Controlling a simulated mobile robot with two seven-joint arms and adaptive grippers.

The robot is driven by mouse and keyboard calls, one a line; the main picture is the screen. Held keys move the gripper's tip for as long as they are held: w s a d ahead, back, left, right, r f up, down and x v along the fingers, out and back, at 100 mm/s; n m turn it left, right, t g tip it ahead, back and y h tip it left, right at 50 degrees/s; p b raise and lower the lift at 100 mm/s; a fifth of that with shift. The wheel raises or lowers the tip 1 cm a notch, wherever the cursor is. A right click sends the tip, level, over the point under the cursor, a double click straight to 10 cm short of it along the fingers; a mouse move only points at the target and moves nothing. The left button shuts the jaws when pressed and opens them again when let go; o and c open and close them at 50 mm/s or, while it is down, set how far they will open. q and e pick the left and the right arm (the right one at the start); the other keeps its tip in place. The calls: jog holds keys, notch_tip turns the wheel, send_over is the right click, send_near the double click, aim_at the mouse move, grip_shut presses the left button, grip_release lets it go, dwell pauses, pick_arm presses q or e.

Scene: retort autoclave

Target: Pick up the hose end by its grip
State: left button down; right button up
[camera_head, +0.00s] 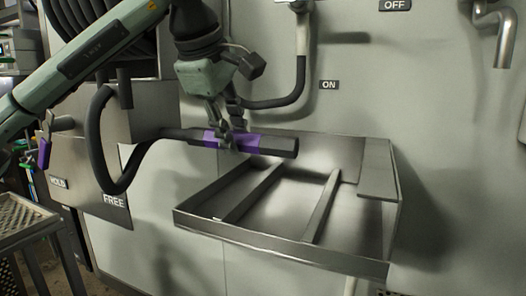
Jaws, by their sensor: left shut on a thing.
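The hose end (278,146) is a dark, thick rod lying level above the back of a metal tray, with a purple grip (250,142) around its middle. My left gripper (232,138) comes down from above and is shut on the purple grip. The black hose (94,135) loops down from the left and runs up to the rod's left end. The gripper's fingers hide part of the grip. Whether the rod touches the tray's back edge, I cannot tell. My right gripper is not in view.
The shallow metal tray (280,250) with inner rails juts from the wall below the hose end. A perforated metal stand (22,222) is at lower left.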

pick_arm(q)
notch_tip(320, 180, up, 6)
jog(key=a+p, duration=0.2)
jog(key=p, duration=0.2)
jog(key=shift+s+r, duration=0.25)
jog(key=shift+s, duration=0.1)
